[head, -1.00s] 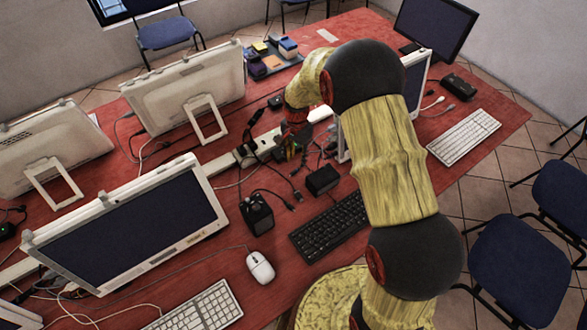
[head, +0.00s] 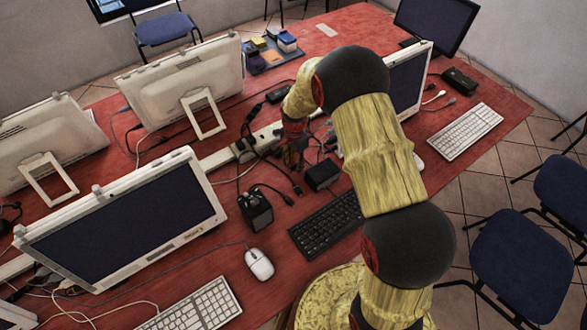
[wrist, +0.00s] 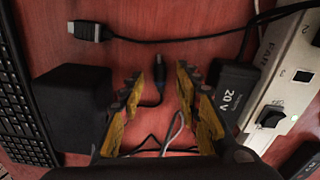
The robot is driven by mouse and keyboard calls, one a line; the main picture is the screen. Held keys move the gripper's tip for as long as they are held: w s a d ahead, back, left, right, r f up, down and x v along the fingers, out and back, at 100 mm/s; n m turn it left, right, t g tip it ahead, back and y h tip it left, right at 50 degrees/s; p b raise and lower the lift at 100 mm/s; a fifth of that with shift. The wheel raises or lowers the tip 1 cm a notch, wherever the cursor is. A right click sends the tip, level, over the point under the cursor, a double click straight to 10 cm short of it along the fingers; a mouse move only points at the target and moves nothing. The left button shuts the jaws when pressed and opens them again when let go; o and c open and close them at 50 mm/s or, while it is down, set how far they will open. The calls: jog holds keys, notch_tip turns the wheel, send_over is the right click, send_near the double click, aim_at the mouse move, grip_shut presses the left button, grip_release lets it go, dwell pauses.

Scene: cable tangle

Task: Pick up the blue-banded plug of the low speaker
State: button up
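My gripper (head: 292,158) hangs low over the cables in the middle of the red table. In the wrist view its yellow fingers (wrist: 158,82) are apart. A small dark plug (wrist: 157,90) on a thin cable lies between the fingertips in that view; I cannot tell its height relative to them. No blue band can be made out. A low black box, likely the low speaker (head: 322,175), stands right of the gripper; it also shows in the wrist view (wrist: 72,105). Another dark plug with a grey tip (wrist: 88,31) lies on the table.
A taller black box (head: 256,212) stands in front. A black adapter marked 20 V (wrist: 234,92) lies beside the white power strip (wrist: 285,75). A black keyboard (head: 328,222) is close by. A white monitor (head: 125,225) stands to the left.

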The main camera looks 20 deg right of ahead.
aim_at(294, 165)
jog(key=shift+f, duration=0.15)
jog(key=shift+c, duration=1.2)
jog(key=c, duration=0.6)
jog(key=shift+r, duration=0.6)
notch_tip(294, 165, up, 2)
jog(key=shift+r+p, duration=0.1)
jog(key=shift+p, duration=0.6)
jog(key=shift+s+d+r+p, duration=0.2)
jog(key=shift+s+r+p, duration=0.4)
jog(key=shift+s+r, duration=1.4)
jog(key=shift+s+d+r+p, duration=0.25)
jog(key=shift+s+r+p, duration=0.3)
jog(key=shift+s+r, duration=1.4)
jog(key=shift+s+d+r+p, duration=0.2)
jog(key=shift+s+r+p, duration=0.55)
jog(key=shift+s, duration=2.3)
jog(key=shift+r, duration=0.15)
